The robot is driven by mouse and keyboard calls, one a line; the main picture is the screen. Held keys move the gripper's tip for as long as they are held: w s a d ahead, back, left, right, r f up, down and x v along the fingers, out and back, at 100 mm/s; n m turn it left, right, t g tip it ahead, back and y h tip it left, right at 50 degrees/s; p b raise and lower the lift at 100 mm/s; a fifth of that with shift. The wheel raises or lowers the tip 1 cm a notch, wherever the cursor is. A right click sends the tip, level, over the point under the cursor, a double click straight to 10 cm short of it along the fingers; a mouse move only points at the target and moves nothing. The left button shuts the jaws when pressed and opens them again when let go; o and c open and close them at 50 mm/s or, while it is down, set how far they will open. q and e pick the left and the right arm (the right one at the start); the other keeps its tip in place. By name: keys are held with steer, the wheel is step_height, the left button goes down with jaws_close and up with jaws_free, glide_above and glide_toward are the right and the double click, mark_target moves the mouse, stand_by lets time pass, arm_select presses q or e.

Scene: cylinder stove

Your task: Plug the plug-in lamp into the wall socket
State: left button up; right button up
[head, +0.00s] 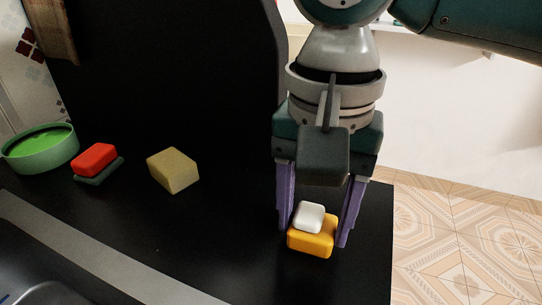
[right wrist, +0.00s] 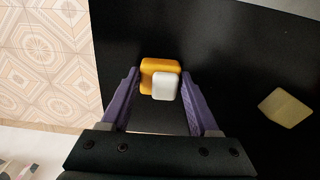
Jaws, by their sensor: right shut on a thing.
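An orange block with a smaller white block on its top (head: 318,245) is at the right end of the black counter; it also shows in the right wrist view (right wrist: 148,67). It may be the plug-in lamp, but I cannot tell for certain. My right gripper (head: 313,238) points down and is shut on this orange-and-white piece, one purple finger on each side. I cannot tell whether the piece touches the counter. No wall socket is recognisable in either view. My left gripper is not in view.
On the black counter (head: 225,225) are a beige block (head: 173,171), a red block (head: 95,159) on a dark green base, and a green round pan (head: 40,149). A tall black panel (head: 165,75) rises behind. The counter ends right of my gripper, above tiled floor (head: 465,235).

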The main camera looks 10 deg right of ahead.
mark_target(314, 215)
step_height(314, 215, up, 20)
steer(key=p, duration=0.6)
steer(key=shift+f, duration=0.1)
